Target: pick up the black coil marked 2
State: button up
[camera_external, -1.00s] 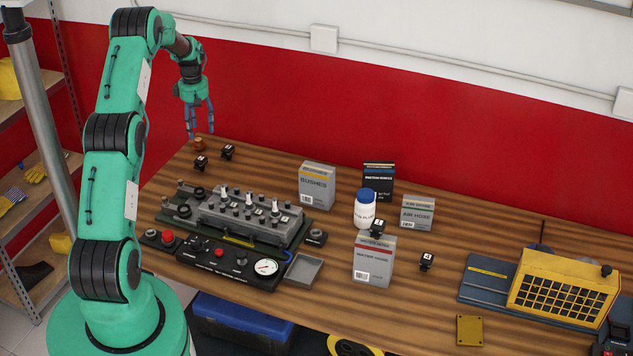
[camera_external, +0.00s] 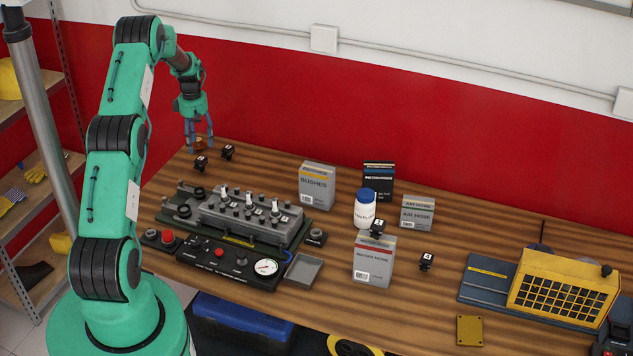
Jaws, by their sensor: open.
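My gripper (camera_external: 199,149) is open and points down at the bench's far left corner. Its fingers are on either side of a small copper-brown part (camera_external: 200,143); I cannot tell whether they touch it. The far left black coil is just in front of the fingers.
An engine trainer (camera_external: 248,222) and a control panel with a gauge (camera_external: 266,267) fill the left middle. A small grey tray (camera_external: 304,271), boxes (camera_external: 317,186) and a white bottle (camera_external: 365,210) stand mid-bench. A yellow machine (camera_external: 562,288) is at right.

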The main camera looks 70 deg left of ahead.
aim_at(200, 159)
jog(key=shift+f, duration=1.6)
jog(key=shift+f, duration=0.1)
jog(key=shift+f, duration=2.5)
jog(key=c, duration=1.4)
jog(key=shift+o, duration=0.2)
jog(key=shift+r, duration=0.15)
jog(key=shift+r, duration=4.9)
